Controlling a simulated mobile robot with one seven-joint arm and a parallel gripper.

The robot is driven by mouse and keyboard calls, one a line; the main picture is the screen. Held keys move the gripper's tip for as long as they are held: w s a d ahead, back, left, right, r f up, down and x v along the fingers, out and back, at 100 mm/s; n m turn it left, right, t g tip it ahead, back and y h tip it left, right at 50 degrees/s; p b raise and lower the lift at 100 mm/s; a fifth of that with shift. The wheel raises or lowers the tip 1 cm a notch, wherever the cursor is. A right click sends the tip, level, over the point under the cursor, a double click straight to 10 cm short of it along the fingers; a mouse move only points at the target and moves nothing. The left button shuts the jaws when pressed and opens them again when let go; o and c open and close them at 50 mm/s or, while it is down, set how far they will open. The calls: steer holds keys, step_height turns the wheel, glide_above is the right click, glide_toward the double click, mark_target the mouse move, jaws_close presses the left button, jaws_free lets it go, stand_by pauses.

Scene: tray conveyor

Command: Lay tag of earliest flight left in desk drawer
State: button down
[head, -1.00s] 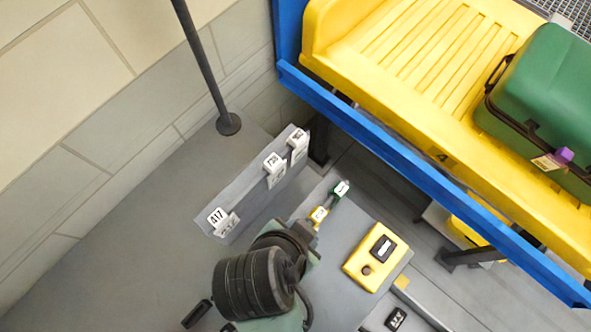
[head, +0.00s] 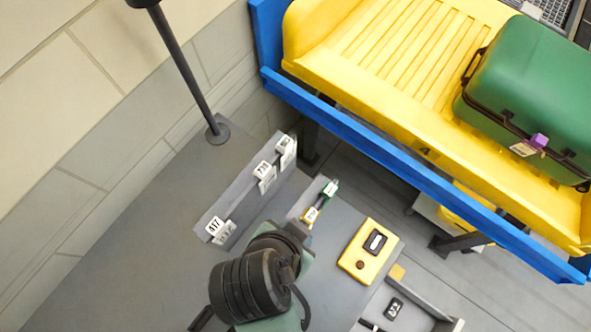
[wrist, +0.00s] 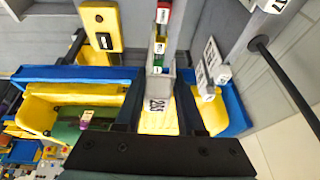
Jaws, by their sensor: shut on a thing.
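My gripper (wrist: 157,96) is shut on a pale tag (wrist: 157,106) with dark figures, too small to read surely. In the head view my arm's dark wrist hides the fingertips and held tag. The desk drawer (head: 436,308) is open at the lower right. A dark tag (head: 393,309) with a white label lies inside it. A grey rack (head: 240,196) on the desk carries tag 417 (head: 215,227), a tag reading about 738 (head: 264,171) and another tag (head: 286,149) at the far end. The rack tags also show in the wrist view (wrist: 211,65).
A yellow box (head: 368,252) with a dark display and button sits on the desk near the drawer. Green (head: 330,188) and yellow (head: 310,215) labelled pieces stand beside the rack. A green suitcase (head: 525,95) lies on the yellow conveyor tray (head: 375,70). A dark post (head: 185,75) stands at the left.

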steer(key=shift+r+p, duration=1.8)
